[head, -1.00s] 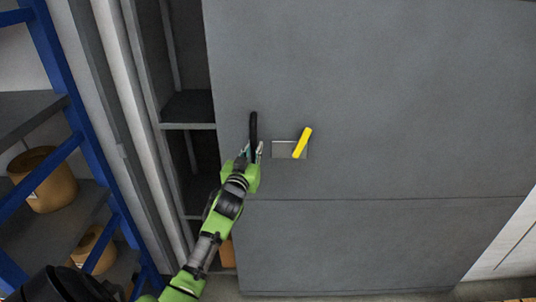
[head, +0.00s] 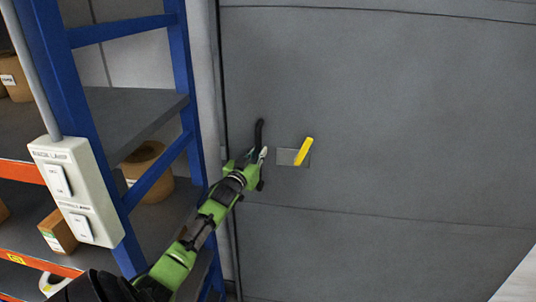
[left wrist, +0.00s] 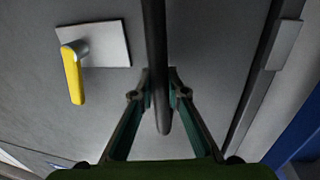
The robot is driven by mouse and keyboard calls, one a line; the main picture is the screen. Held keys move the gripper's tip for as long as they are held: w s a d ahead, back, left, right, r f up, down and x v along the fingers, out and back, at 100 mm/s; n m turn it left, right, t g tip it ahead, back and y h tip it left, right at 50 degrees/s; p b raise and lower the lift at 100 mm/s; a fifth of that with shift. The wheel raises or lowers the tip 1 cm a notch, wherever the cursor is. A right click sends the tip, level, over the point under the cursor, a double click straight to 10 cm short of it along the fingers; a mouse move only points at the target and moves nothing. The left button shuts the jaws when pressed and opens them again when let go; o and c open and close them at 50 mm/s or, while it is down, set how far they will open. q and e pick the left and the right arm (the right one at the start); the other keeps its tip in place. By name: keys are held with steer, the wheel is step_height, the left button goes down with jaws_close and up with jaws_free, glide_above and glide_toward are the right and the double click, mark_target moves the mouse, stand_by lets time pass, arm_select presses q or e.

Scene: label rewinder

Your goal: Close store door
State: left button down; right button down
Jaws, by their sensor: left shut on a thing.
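The store door (head: 400,120) is a large grey panel filling the right of the head view. Its left edge lies along the frame, with only a thin dark line between them. A black vertical handle (head: 259,131) stands near that edge, and it also shows in the left wrist view (left wrist: 155,50). My left gripper (head: 258,157) is shut on the black handle; in the left wrist view its fingers (left wrist: 160,98) sit on both sides of it. A yellow lever (head: 304,151) on a grey plate (head: 287,157) is just right of the handle, tilted. My right gripper is out of view.
A blue-posted rack (head: 180,80) with dark shelves and several brown containers (head: 147,171) stands close to the left. A pale switch box (head: 75,190) is mounted on its near post. Pale floor (head: 520,278) shows at the lower right.

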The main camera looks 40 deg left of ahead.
arm_select(q)
steer(key=shift+s+a+f, duration=0.1)
steer(key=shift+s+a, duration=0.05)
steer(key=shift+a, duration=0.1)
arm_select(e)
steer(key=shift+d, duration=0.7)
arm_select(q)
steer(key=c, duration=2)
jaws_free()
steer(key=shift+a, duration=0.15)
steer(key=v, duration=1.2)
steer(key=shift+a, duration=0.15)
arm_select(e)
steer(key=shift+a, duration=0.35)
